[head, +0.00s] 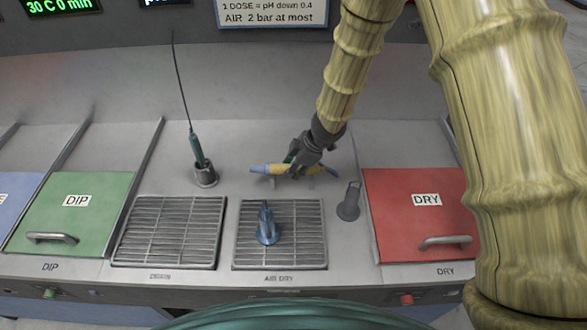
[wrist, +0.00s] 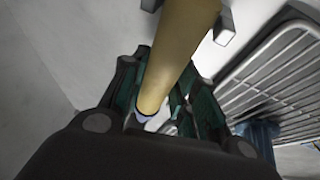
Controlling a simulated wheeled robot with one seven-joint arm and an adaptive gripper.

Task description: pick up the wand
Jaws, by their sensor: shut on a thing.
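The wand (head: 275,169), a yellow rod with blue ends, lies level at the back of the counter, at or just above a small two-pronged rest. I cannot tell whether it touches the rest. My gripper (head: 294,167) comes down from above right and is shut on the wand's middle. In the wrist view the yellow shaft of the wand (wrist: 178,50) runs between the green-padded fingers (wrist: 160,103), with a bit of its bluish end below. The fingers hide part of the shaft.
A green-handled probe (head: 197,148) with a long thin rod stands in a grey cup (head: 206,177) to the left. A blue nozzle-like thing (head: 267,228) stands on the air dry grate (head: 308,235). A grey holder (head: 348,203) stands right, near the red DRY lid (head: 405,222).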

